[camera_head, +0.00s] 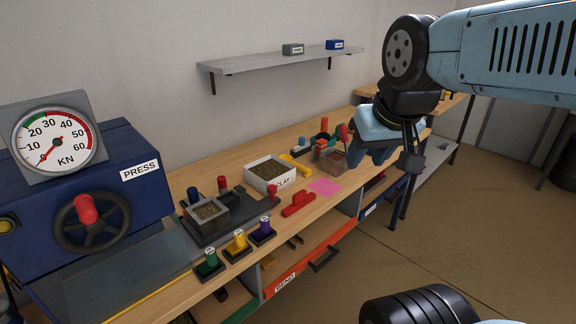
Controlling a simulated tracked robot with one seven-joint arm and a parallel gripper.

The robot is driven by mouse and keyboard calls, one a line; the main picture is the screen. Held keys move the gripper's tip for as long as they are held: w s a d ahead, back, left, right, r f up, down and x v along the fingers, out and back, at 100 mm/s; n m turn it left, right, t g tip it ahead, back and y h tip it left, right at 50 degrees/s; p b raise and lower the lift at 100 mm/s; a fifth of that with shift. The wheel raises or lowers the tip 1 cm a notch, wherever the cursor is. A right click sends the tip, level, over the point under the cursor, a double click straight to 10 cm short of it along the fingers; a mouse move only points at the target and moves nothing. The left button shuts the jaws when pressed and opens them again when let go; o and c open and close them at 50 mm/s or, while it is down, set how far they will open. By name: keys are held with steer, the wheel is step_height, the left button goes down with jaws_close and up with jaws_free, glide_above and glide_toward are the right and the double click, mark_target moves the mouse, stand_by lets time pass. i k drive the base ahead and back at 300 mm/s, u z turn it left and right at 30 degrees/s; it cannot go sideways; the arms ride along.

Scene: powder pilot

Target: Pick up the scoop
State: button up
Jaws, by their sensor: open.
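No scoop shows clearly enough to name with certainty. Either is too small to identify. My gripper (368,158) is at the upper right, pointing down over the right part of the bench. It is open, and I see nothing held in it. It hides part of the bench behind it. A brown box (331,159) with red items is just left of it.
A blue press (90,190) with a gauge and handwheel stands at the left. Green, yellow and purple knobbed pieces (239,242) line the bench front. A pink sheet (324,187) lies flat. A red drawer (315,262) is below. The floor at right is mostly clear.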

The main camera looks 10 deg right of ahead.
mark_target(287, 157)
steer(key=u, duration=0.05)
steer(key=i, duration=0.9)
steer(key=z, duration=0.1)
